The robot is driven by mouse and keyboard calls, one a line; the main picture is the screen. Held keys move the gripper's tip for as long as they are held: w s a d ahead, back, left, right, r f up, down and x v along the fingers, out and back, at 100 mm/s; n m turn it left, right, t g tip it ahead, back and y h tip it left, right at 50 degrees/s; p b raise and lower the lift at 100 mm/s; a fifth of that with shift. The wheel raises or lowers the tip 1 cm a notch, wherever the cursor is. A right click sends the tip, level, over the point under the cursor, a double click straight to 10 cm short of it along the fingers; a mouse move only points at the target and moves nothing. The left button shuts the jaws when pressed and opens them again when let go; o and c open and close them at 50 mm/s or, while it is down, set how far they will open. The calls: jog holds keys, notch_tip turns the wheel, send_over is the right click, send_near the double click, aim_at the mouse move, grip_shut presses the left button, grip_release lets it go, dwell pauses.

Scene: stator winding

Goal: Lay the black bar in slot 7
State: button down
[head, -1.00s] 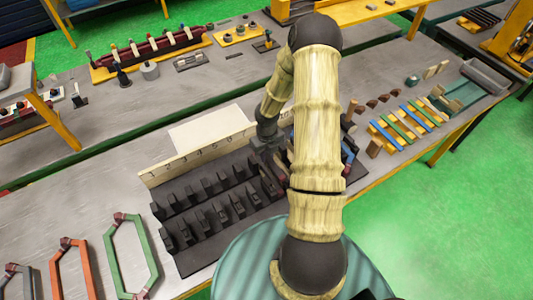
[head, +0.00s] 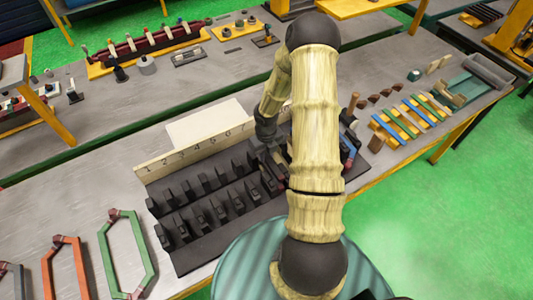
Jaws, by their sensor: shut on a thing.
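The dark slotted block (head: 190,254) lies on the near bench, with rows of black uprights and a pale board (head: 165,165) numbered from 1 along its back. The 7 on the board shows just left of my arm, marking slot 7 at the block's right part. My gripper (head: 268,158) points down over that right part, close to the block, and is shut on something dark. I take that for the black bar, but its outline is lost against the block and behind my arm. The slot under the gripper is mostly hidden.
Green (head: 126,255) and orange (head: 66,268) coil frames lie on the bench left of the block. A yellow rack with coloured strips (head: 410,119) stands to the right. A pale sheet (head: 205,122) lies behind the board.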

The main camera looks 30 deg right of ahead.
aim_at(267, 156)
jog(key=shift+s, duration=0.1)
jog(key=shift+f+b, duration=1.3)
jog(key=shift+f, duration=1.2)
dwell(0.8)
jog(key=c, duration=1.2)
grip_release()
jog(key=shift+o, duration=0.2)
jog(key=shift+r+p, duration=0.85)
jog(key=shift+p, duration=0.1)
notch_tip(267, 156, up, 8)
jog(key=p, duration=0.8)
jog(key=shift+f, duration=0.25)
